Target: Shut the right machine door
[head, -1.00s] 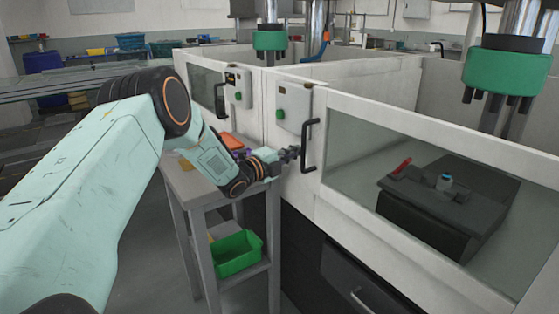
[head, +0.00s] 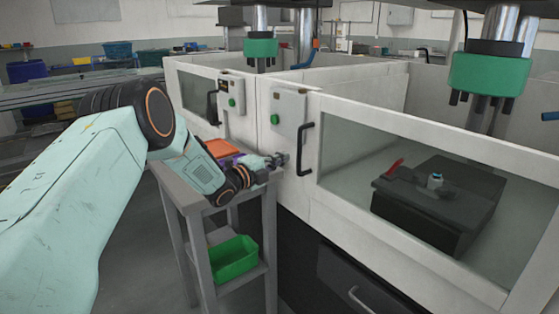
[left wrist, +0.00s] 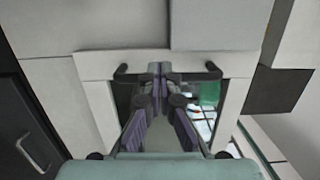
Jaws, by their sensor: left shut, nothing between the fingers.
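The right machine door (head: 420,135) is a white frame around a large window. It stands across the front of the right machine; I cannot tell whether a small gap is left at its edge. Its black upright handle (head: 305,150) is at the door's left end. My left gripper (head: 281,160) is shut and empty, just left of the handle and apart from it in the head view. In the left wrist view its closed fingers (left wrist: 158,72) point at the door frame, with the handle (left wrist: 122,70) partly hidden behind them. My right gripper is not in view.
A grey control box (head: 288,108) with a green button is left of the handle. A grey side table (head: 183,190) with an orange tray (head: 222,148) and a green bin (head: 232,262) stands under my left arm. The left machine (head: 195,90) is beyond.

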